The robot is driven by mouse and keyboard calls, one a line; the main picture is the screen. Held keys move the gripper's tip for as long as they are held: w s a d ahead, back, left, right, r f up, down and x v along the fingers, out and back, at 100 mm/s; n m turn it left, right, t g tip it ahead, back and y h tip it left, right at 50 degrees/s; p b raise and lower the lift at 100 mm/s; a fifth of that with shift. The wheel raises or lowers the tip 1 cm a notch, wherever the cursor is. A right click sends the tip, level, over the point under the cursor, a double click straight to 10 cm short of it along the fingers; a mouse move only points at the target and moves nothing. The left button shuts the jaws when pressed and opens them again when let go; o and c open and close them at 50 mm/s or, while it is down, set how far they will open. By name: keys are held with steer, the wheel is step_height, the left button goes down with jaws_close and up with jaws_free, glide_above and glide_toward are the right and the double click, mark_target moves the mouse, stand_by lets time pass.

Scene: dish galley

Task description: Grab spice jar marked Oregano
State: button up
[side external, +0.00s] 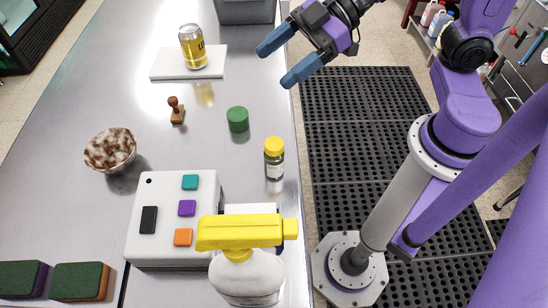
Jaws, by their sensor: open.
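A small glass jar (274,160) with a yellow lid and a pale label stands upright near the right edge of the metal counter. It looks like a spice jar, but its label is too small to read. My gripper (278,63) is open and empty, with its blue fingertips at the counter's right edge. It is well above the jar in the picture, toward the far end, and apart from it.
A spray bottle (246,275) with a yellow head stands in front of the jar, beside a white button box (150,245). A green cylinder (238,120), a stamp (177,110), a speckled bowl (110,150) and a can (193,47) on a white board (160,75) stand around.

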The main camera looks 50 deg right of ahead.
steer(key=s+n+g+y, duration=0.1)
steer(key=s+g+y, duration=0.1)
steer(key=s+g, duration=0.15)
glide_toward(268, 167)
steer(key=shift+w+a+f, duration=0.2)
steer(key=shift+a+f, duration=0.65)
steer(key=shift+a, duration=0.05)
steer(key=shift+x, duration=3.85)
steer(key=c, duration=1.1)
